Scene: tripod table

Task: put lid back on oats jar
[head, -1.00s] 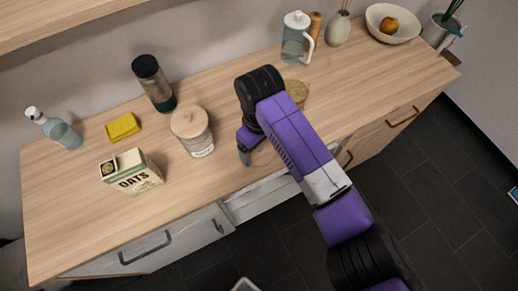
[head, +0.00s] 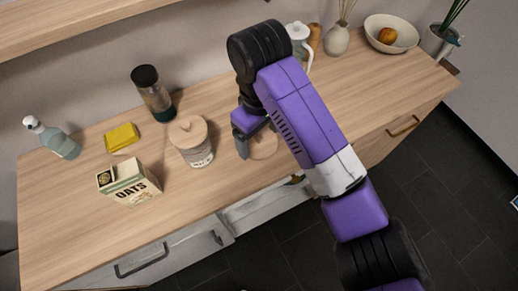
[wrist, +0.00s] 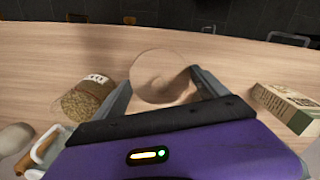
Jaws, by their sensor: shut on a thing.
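My gripper (head: 250,145) is shut on a round wooden lid (head: 264,147), held flat above the counter; the wrist view shows the lid (wrist: 158,70) between the two fingers. The open oats jar (wrist: 85,100), clear glass with oats inside and a white label, stands left of my gripper in the wrist view. In the head view that jar is hidden behind my arm. A second jar (head: 197,153) with its own wooden lid stands left of my gripper in the head view.
An oats carton (head: 130,184), a yellow sponge (head: 121,137), a spray bottle (head: 58,140) and a dark-topped bottle (head: 153,95) stand at the left. A glass pitcher (head: 299,38), a vase (head: 336,41) and a fruit bowl (head: 391,35) stand at the back right.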

